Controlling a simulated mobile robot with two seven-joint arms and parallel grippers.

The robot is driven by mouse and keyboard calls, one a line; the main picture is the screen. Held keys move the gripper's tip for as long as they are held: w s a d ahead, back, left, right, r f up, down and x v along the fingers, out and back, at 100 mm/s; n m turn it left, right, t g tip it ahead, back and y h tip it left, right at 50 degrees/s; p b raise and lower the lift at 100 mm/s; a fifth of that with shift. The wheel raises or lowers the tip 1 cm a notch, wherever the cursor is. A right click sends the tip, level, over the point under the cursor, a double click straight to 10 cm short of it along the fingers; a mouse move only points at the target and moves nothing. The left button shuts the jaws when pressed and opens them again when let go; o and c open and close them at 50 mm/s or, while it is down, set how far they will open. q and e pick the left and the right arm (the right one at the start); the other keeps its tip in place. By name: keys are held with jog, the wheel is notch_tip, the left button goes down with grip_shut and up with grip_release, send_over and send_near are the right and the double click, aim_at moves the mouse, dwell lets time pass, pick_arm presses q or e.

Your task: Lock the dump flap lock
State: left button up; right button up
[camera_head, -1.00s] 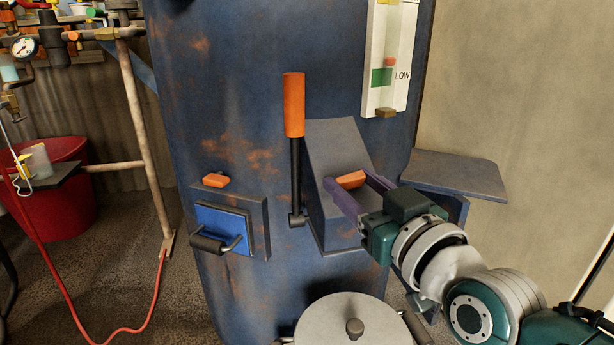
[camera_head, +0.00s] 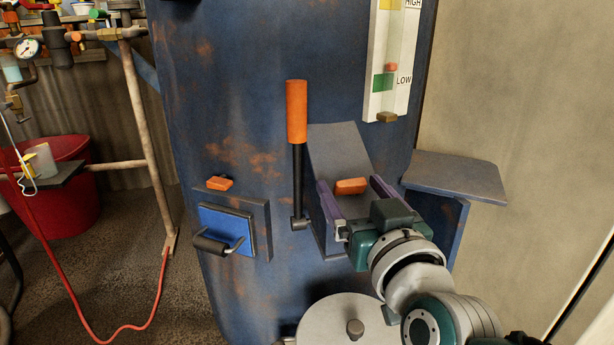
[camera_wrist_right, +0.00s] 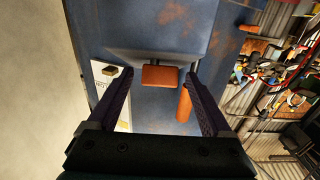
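A small orange block (camera_head: 350,186), likely the dump flap lock, sits on the grey sloped chute (camera_head: 338,146) on the blue tank. My right gripper (camera_head: 348,181) is open, with its purple fingers on either side of this block. In the right wrist view the block (camera_wrist_right: 160,76) lies between the spread fingers (camera_wrist_right: 159,82), with a gap on each side. A second orange block (camera_head: 220,183) sits above a blue flap (camera_head: 226,226) with a black handle, left of the lever. My left gripper is not in view.
A black lever with an orange grip (camera_head: 296,112) stands upright just left of the chute. A grey side shelf (camera_head: 456,176) juts out at the right. A round grey lid (camera_head: 345,322) lies below. A level gauge (camera_head: 390,62) hangs above.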

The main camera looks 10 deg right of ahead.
jog(key=shift+s, duration=0.1)
jog(key=shift+s+r+p, duration=0.1)
jog(key=shift+s+p, duration=0.15)
jog(key=shift+p, duration=0.05)
jog(key=s+p, duration=0.3)
jog(key=s, duration=0.6)
jog(key=shift+s, duration=0.15)
jog(key=shift+d, duration=0.15)
